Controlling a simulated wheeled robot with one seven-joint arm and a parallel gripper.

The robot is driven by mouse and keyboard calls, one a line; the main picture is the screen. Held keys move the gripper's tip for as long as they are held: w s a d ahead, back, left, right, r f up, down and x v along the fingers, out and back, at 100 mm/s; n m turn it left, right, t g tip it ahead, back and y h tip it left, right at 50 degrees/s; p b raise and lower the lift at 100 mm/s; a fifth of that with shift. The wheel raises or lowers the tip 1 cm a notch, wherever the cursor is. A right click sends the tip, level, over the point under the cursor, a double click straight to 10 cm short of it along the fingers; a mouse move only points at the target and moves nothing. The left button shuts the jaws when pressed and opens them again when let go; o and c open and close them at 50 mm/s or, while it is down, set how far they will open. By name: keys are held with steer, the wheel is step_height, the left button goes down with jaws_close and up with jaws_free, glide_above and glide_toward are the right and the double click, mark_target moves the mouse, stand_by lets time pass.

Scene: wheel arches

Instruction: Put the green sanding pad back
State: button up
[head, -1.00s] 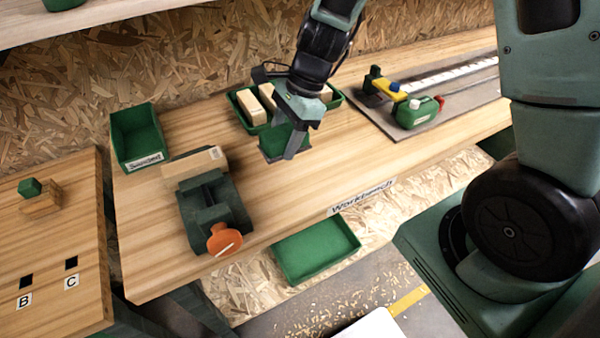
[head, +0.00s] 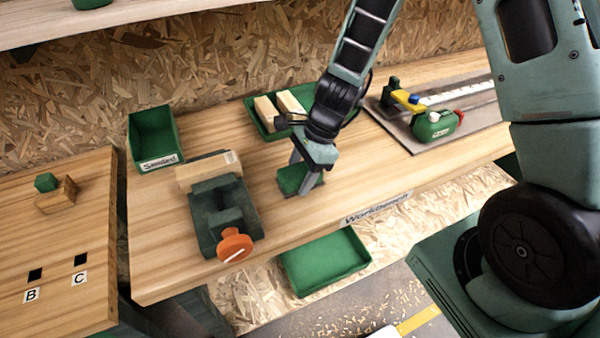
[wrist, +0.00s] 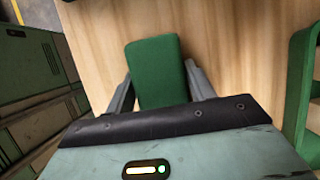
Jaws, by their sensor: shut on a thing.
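The green sanding pad (head: 291,180) is between the fingers of my gripper (head: 306,180), low over the workbench in the head view. Whether it touches the bench top is hard to tell. In the wrist view the pad (wrist: 157,72) shows as a green block with a finger on each side, and my gripper (wrist: 160,85) is shut on it. The green tray (head: 334,279) hangs at the front edge of the workbench (head: 160,220) and looks empty.
A vise (head: 222,205) with an orange handle clamps a wooden block left of my gripper. A green bin (head: 153,138) labelled Sanded stands behind it. A tray of wooden blocks (head: 262,127) is behind my gripper.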

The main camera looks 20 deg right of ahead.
steer(key=o, duration=1)
steer(key=shift+f, duration=0.1)
steer(key=shift+c, duration=0.2)
steer(key=p+v, duration=0.2)
steer(key=v, duration=1)
steer(key=shift+a, duration=0.15)
steer(key=s+a+r+n+h, duration=0.1)
steer(key=s+a+r+n, duration=0.1)
steer(key=s+n, duration=0.4)
steer(key=s+a+r+n+h, duration=0.1)
steer(key=s+a+r+n, duration=0.2)
steer(key=n, duration=0.8)
steer(key=s+a+r+n+h, duration=0.2)
steer(key=s+a+n, duration=0.3)
steer(key=s+n, duration=0.3)
steer(key=shift+s+a+r+n, duration=0.3)
steer(key=shift+s+n, duration=0.1)
steer(key=shift+s, duration=1.1)
